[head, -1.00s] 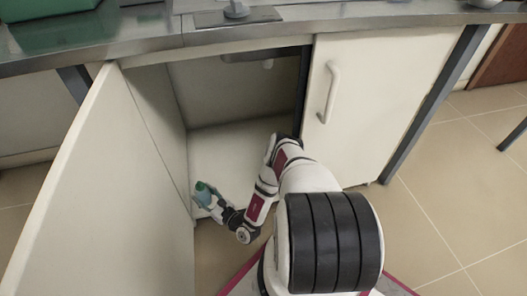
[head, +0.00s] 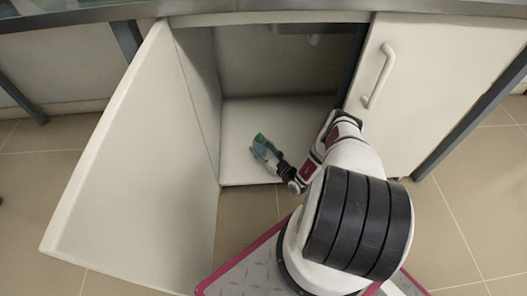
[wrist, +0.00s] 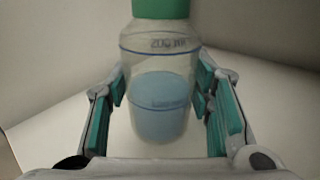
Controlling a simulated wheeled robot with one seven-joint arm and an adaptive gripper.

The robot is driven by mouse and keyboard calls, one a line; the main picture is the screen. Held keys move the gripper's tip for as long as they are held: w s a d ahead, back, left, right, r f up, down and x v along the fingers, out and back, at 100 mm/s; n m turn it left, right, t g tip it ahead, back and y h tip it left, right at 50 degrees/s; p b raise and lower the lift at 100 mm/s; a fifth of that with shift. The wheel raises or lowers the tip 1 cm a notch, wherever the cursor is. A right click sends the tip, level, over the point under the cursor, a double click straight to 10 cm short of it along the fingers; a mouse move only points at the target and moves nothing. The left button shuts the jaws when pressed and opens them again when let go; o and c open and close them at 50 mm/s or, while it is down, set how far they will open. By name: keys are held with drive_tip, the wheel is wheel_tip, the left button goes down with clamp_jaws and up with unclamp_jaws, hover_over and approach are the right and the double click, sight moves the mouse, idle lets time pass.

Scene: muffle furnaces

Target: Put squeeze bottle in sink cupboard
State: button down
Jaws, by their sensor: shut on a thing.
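The squeeze bottle (wrist: 160,65) is clear with a green cap and blue liquid inside; it fills the middle of the wrist view. My gripper (wrist: 165,105) is shut on it, with the teal pads at its left and right sides. In the head view the bottle (head: 261,140) and my gripper (head: 267,151) are inside the sink cupboard, over its pale floor (head: 240,125) near the front. I cannot tell whether the bottle touches the floor. The cupboard's left door (head: 140,170) stands wide open.
The right door (head: 430,80) is shut, with a white handle (head: 379,75). My arm passes close to the dark upright (head: 356,68) at the opening's right side. The cupboard floor around the bottle looks clear. The counter edge (head: 260,18) runs above.

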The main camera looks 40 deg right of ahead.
sight(264, 151)
drive_tip(key=shift+d+f, duration=0.15)
drive_tip(key=shift+d, duration=0.75)
wheel_tip(264, 151, down, 4)
drive_tip(key=b, duration=0.2)
drive_tip(key=shift+r+b, duration=0.25)
drive_tip(key=shift+b, duration=0.15)
drive_tip(key=shift+r, duration=0.1)
drive_tip(key=c, duration=0.8)
unclamp_jaws()
drive_tip(key=shift+s, duration=0.1)
drive_tip(key=s+p, duration=0.1)
drive_tip(key=s, duration=1.1)
drive_tip(key=shift+d, duration=0.1)
